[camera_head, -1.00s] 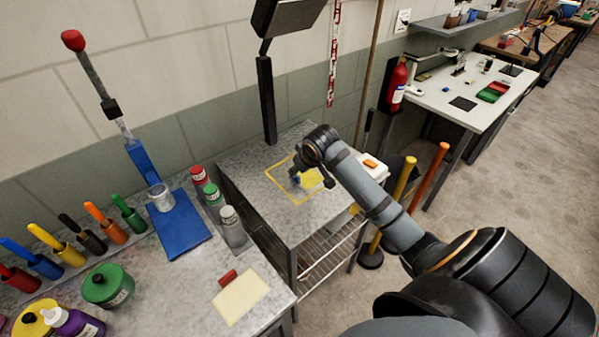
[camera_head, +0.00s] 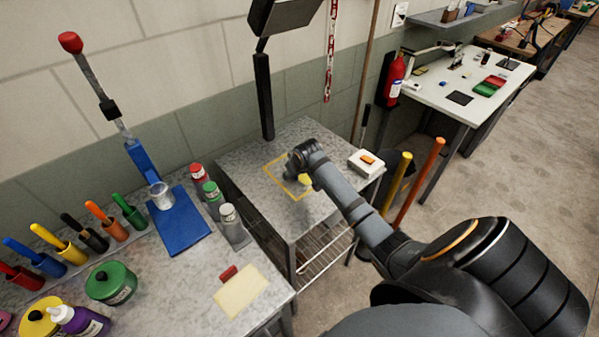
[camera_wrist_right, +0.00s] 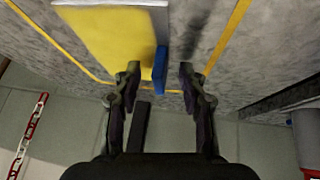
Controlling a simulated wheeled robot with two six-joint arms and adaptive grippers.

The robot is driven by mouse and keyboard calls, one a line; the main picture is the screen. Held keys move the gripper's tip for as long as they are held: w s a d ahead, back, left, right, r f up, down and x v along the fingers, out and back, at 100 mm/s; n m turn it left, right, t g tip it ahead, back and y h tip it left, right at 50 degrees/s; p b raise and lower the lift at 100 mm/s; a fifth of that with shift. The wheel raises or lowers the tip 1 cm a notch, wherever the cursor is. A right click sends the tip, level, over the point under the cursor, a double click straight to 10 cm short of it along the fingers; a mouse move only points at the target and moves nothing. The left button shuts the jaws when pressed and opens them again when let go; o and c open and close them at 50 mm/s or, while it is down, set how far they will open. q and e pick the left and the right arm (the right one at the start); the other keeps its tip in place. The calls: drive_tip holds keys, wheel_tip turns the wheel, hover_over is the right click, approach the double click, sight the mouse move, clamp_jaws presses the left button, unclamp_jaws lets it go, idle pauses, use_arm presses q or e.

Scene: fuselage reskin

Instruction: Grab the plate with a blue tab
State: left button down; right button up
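The plate with a blue tab is yellow and lies inside a yellow outline on the grey cart top. In the right wrist view the yellow plate (camera_wrist_right: 110,40) fills the upper left, with the blue tab (camera_wrist_right: 160,66) on its edge. My right gripper (camera_wrist_right: 159,76) is open, with one finger on each side of the tab in the picture. No contact shows, and I cannot tell how high the fingertips are. In the head view part of the yellow plate (camera_head: 305,181) shows beside my wrist, which hides the tab and fingers. My left gripper is not in view.
A white box with an orange tab (camera_head: 367,160) sits on the cart's right corner. A pale plate (camera_head: 241,291) with a red tab (camera_head: 229,273) lies on the front bench. Bottles (camera_head: 230,218) stand near the cart's left side. A black post (camera_head: 264,97) rises behind it.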

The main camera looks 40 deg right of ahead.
drive_tip(key=c, duration=0.7)
clamp_jaws()
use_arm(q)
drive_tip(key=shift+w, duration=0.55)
use_arm(e)
drive_tip(key=shift+r, duration=0.1)
